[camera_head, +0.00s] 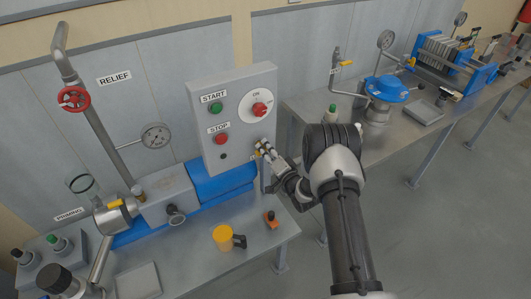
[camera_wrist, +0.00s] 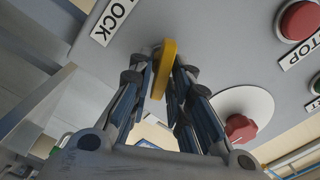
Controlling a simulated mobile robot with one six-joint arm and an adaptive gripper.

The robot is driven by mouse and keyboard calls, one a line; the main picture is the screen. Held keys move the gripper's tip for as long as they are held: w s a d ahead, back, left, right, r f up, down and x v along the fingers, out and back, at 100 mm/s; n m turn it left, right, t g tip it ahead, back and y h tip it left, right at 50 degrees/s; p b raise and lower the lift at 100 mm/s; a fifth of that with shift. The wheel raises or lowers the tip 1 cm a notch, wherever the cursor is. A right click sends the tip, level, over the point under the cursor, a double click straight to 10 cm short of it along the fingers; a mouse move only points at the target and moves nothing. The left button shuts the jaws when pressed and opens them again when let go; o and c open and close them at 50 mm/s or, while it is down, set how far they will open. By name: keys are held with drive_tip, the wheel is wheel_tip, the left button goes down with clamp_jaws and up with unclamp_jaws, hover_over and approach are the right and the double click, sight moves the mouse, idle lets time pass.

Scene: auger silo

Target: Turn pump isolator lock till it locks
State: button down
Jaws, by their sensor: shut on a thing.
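The pump isolator lock shows in the wrist view as a yellow lever (camera_wrist: 166,72) on the grey control box (camera_head: 203,122), beside a white LOCK label (camera_wrist: 113,19). My gripper (camera_wrist: 172,62) is shut on it, with one finger on each side. In the head view my gripper (camera_head: 262,147) is at the lower right corner of the box front, where the fingers and wrist hide most of the lock. Its exact turn angle is hard to tell.
On the box are a red ON switch (camera_head: 259,109) on a white disc, a green START button (camera_head: 215,107) and a red STOP button (camera_head: 221,139). A yellow mug (camera_head: 223,238) and an orange-black object (camera_head: 271,219) are on the bench below.

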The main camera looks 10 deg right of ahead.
drive_tip(key=m+b, duration=0.2)
drive_tip(key=m, duration=0.3)
drive_tip(key=shift+f, duration=0.2)
drive_tip(key=shift+m, duration=0.4)
drive_tip(key=c, duration=1.7)
unclamp_jaws()
drive_tip(key=shift+d, duration=0.1)
drive_tip(key=v, duration=1.2)
drive_tip(key=shift+w+r, duration=0.1)
drive_tip(key=shift+r, duration=0.05)
